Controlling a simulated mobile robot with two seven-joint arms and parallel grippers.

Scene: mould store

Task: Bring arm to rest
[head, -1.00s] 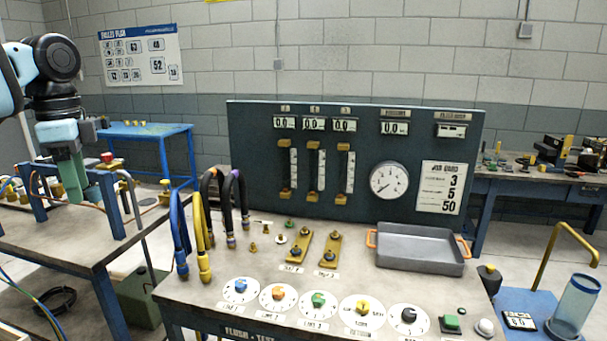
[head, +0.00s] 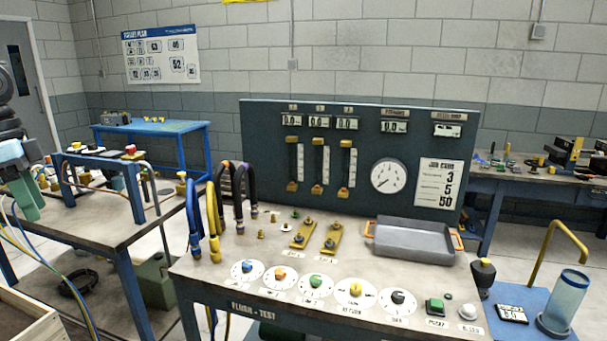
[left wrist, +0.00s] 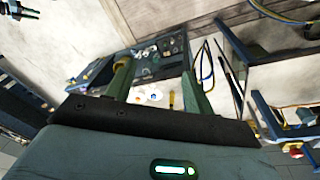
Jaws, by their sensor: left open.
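My left gripper (head: 27,190) shows at the left edge of the head view, with green fingers pointing down. It is in front of the left end of the side table with the blue frame, and most of its arm is cut off by the picture edge. In the left wrist view my left gripper (left wrist: 157,88) has its two green fingers spread apart, with nothing held between them. Benches and hoses show beyond the fingers there. My right gripper does not show in the head view.
The flush-test bench (head: 330,262) with dials and hoses stands in the middle. A grey tray (head: 415,240) lies on its right. The side table (head: 110,232) carries a blue frame (head: 135,188). A wooden crate (head: 35,325) is at lower left.

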